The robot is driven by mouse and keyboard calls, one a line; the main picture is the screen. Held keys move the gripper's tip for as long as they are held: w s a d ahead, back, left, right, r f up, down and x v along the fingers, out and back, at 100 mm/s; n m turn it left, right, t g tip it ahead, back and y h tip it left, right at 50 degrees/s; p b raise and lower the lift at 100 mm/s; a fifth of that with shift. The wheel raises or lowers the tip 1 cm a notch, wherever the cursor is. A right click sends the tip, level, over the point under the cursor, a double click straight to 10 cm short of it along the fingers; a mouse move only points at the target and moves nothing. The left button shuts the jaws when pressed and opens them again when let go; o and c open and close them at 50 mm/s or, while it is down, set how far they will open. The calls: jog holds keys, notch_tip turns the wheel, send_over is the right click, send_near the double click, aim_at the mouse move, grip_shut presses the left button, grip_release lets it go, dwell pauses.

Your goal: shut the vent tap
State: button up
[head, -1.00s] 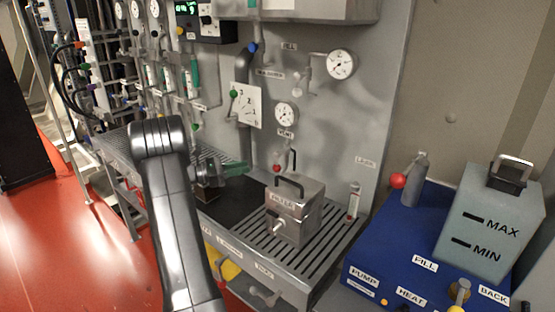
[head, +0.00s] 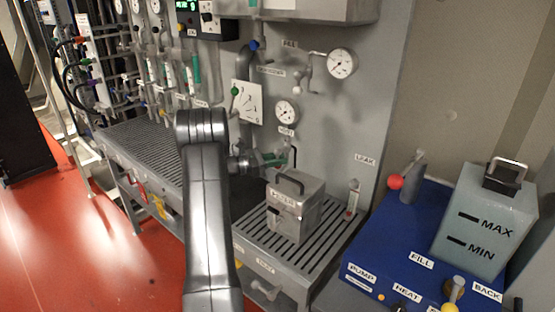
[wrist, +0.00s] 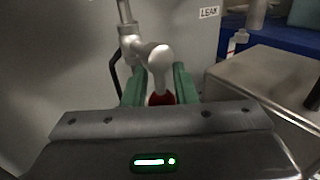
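The vent tap shows in the wrist view as a grey fitting (wrist: 150,52) on a pipe, with a red knob (wrist: 161,98) at its lower end. The knob sits between the green fingers of my gripper (wrist: 156,78). The fingers stand apart on either side of it; firm contact cannot be made out. In the head view my gripper (head: 276,159) is at the tap under the vent label (head: 286,131), in front of the grey panel. It hides the red knob there.
A grey metal box with a handle (head: 296,208) stands on the slatted shelf (head: 262,239), close to the right of and below my gripper. A gauge (head: 286,111) is above the tap. A blue unit (head: 420,230) with a tank (head: 485,225) stands at the right.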

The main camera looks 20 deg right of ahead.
grip_shut()
jog(key=shift+f+b, duration=0.1)
jog(key=shift+b, duration=0.2)
jog(key=m+y+b, duration=0.2)
jog(key=m+b, duration=0.1)
jog(key=shift+w+a, duration=0.2)
jog(key=shift+w, duration=0.15)
jog(key=shift+w+a+r+m+t+y+b, duration=0.2)
jog(key=shift+r+m+t+y+b, duration=0.25)
jog(key=shift+m+t+y+b, duration=1.25)
jog(key=shift+w+a+r+m+t+y+b, duration=0.1)
jog(key=shift+w+r+m+t+y+b, duration=0.3)
jog(key=shift+m+b, duration=1.4)
jog(key=shift+w+a+r+m+t+y+b, duration=0.15)
jog(key=shift+r+m+t+y+b, duration=0.7)
jog(key=shift+b, duration=2.05)
jog(key=shift+f+t+y, duration=0.25)
jog(key=shift+f+t, duration=0.05)
jog(key=shift+t, duration=0.15)
